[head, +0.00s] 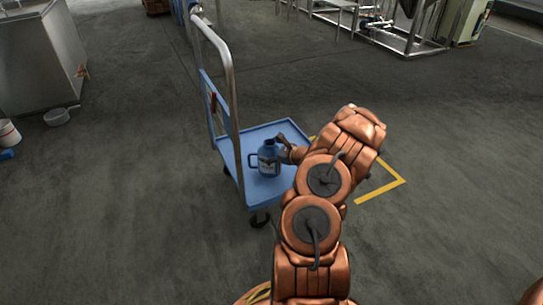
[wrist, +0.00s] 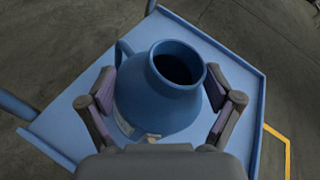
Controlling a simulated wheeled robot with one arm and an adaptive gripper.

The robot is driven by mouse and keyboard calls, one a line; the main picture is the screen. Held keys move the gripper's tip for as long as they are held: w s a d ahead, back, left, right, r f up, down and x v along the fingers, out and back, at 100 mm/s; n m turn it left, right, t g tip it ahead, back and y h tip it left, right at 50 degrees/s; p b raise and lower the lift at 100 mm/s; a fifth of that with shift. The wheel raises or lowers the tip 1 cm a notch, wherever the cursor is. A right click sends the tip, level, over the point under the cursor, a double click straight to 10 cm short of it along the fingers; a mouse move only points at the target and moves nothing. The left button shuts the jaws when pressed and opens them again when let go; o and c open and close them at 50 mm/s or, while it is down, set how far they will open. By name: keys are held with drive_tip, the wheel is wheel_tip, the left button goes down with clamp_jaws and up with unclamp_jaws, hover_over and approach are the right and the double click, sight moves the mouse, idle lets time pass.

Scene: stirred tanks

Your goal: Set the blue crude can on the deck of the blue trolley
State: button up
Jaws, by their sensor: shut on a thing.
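The blue crude can (head: 268,157) is upright over the deck of the blue trolley (head: 233,151) in the head view. It has a handle on its left side and a pale label. In the wrist view the can (wrist: 157,103) shows its open dark mouth, with the trolley deck (wrist: 76,121) around it. My gripper (wrist: 167,100) has one finger on each side of the can's body and is shut on it. It also shows in the head view (head: 281,150), partly hidden by my arm. I cannot tell for certain whether the can's base touches the deck.
The trolley's tall metal push handle (head: 224,60) rises at the deck's left end. A yellow floor marking (head: 384,192) lies right of the trolley. A steel tank (head: 38,62) and a small pan (head: 57,117) are at the far left. The floor around is mostly clear.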

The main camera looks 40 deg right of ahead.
drive_tip(key=shift+d+f+b, duration=0.1)
drive_tip(key=shift+f+b, duration=0.2)
drive_tip(key=shift+f, duration=1)
drive_tip(key=o, duration=1.5)
drive_tip(key=shift+o, duration=0.2)
drive_tip(key=shift+s+r, duration=0.2)
drive_tip(key=p+v, duration=0.4)
drive_tip(key=v, duration=0.7)
drive_tip(key=shift+s, duration=0.4)
